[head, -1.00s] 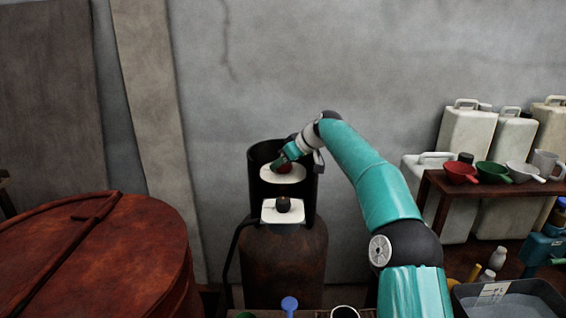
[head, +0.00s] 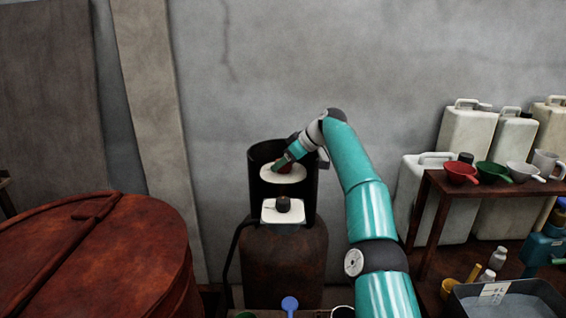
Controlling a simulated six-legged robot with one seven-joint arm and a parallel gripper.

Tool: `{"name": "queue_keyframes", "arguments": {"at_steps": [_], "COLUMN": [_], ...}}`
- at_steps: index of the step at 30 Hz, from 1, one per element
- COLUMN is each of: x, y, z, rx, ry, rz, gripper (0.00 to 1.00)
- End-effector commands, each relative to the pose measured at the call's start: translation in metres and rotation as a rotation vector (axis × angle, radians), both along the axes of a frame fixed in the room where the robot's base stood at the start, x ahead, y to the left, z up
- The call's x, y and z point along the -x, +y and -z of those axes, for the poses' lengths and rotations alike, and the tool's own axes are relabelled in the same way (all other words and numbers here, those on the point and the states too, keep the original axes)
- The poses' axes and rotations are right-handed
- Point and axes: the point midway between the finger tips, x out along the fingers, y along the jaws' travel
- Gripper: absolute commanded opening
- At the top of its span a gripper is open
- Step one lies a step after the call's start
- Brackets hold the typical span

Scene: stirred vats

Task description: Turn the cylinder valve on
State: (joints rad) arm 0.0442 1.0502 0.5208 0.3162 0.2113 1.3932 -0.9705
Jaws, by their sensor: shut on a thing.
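The gas cylinder (head: 283,266) is a rusty brown upright body against the wall, with a black open collar (head: 266,151) around its top. My gripper (head: 281,163) reaches down into the collar from the right and is shut on the valve knob. The fingers cover most of the knob, so how far it is turned cannot be told.
A dark round knob (head: 283,204) stands on a white square plate at the collar's front. A large rusty lidded vat (head: 95,260) fills the lower left. A wooden stand (head: 435,200) with scoops and white jerrycans (head: 467,135) are on the right.

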Motion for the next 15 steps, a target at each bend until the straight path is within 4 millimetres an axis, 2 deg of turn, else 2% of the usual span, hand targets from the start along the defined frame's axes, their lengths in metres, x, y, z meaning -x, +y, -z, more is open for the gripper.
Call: {"name": "queue_keyframes", "arguments": {"at_steps": [14, 15], "x": [0.0009, 0.0009], "y": [0.0004, 0.0004], "z": [0.0021, 0.0022], "rx": [0.002, 0.002], "ry": [0.006, 0.006], "rz": [-0.008, -0.008], "gripper": [0.24, 0.49]}}
